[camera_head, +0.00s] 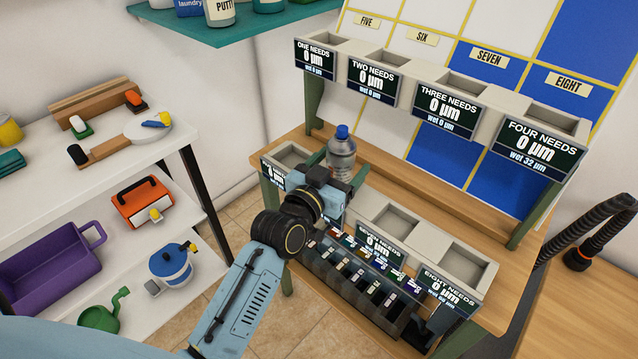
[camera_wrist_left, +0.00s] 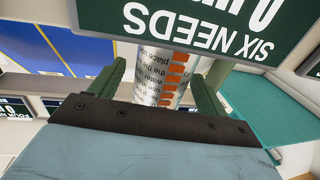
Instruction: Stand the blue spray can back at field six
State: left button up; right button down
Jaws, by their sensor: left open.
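The spray can (camera_head: 342,150), with a blue cap and a pale grey body, stands upright at the lower row of bins, between the left-hand bin and the SEVEN bin. In the left wrist view the can (camera_wrist_left: 160,78) shows a white label with print and orange marks. My left gripper (camera_head: 338,168) is open, with its green fingers on either side of the can. In the left wrist view the fingers (camera_wrist_left: 160,88) look apart from its sides. The SIX NEEDS sign (camera_wrist_left: 215,22) hangs close in front of the can. The can's base is hidden. My right gripper is not in view.
The upper bins (camera_head: 379,63) stand behind and above the gripper. The SEVEN bin (camera_head: 390,221) and EIGHT bin (camera_head: 462,262) lie to the right. Below is a dark rack (camera_head: 345,278) of small bottles. A white shelf (camera_head: 165,140) with tools stands left.

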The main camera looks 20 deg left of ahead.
pick_arm(q)
jog(key=s+a+p, duration=0.1)
jog(key=s+a, duration=0.1)
jog(key=s, duration=0.9)
jog(key=shift+s+p, duration=0.2)
jog(key=shift+p, duration=0.2)
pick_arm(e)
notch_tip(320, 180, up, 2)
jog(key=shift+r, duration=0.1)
pick_arm(q)
jog(key=shift+a, duration=0.1)
